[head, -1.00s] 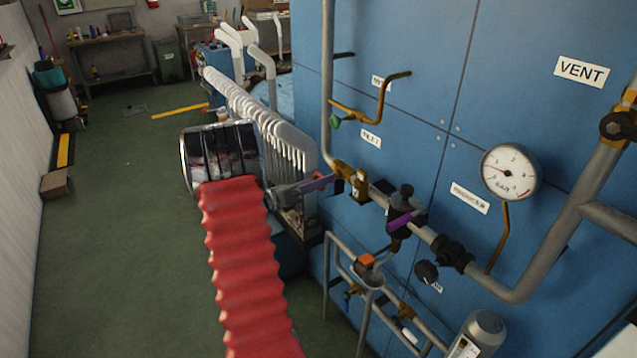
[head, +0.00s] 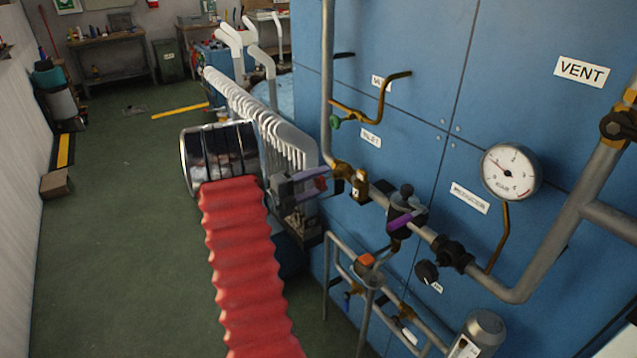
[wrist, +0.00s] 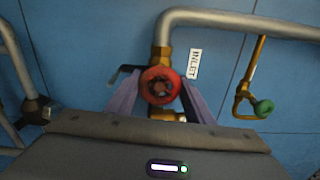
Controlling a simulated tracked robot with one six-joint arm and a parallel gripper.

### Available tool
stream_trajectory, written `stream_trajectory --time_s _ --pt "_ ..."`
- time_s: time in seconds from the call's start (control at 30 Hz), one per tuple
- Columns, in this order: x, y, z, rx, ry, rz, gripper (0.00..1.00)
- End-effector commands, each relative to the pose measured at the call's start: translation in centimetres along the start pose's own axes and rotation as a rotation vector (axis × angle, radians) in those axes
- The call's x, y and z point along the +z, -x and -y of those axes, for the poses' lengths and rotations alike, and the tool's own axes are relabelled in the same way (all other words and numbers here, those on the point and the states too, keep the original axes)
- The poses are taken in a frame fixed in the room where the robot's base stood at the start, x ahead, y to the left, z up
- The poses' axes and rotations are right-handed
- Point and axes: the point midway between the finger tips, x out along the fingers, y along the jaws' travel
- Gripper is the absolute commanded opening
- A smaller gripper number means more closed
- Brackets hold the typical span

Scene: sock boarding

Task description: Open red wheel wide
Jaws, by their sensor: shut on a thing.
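The red wheel (wrist: 160,86) sits on a brass valve on the inlet pipe, in the middle of the wrist view. My gripper (wrist: 161,92) is shut on it, with one purple finger at each side of the rim. In the head view, a small red part of the wheel (head: 321,184) shows between the fingers of my gripper (head: 319,181). The arm hides the rest of it there. A white INLET label (wrist: 194,64) is beside the valve in the wrist view.
A blue panel (head: 480,90) stands behind the pipes. A green-handled valve (head: 335,122) is above my gripper. Lower pipes carry an orange part (head: 366,262).

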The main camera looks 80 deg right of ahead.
Motion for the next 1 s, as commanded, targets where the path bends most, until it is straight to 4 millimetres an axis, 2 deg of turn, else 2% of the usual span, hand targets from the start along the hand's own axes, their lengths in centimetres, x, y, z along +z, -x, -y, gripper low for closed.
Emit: stream_trajectory --time_s 0.03,0.4,0.97,1.0 --pt "0.05 0.19 -0.52 0.009 0.046 0.005 0.25" --pt "0.03 0.2 -0.56 0.008 0.27 0.006 0.25" --pt "0.0 0.2 -0.6 0.009 0.318 0.006 0.25" --pt "0.0 0.2 -0.6 0.009 0.318 0.006 0.49"
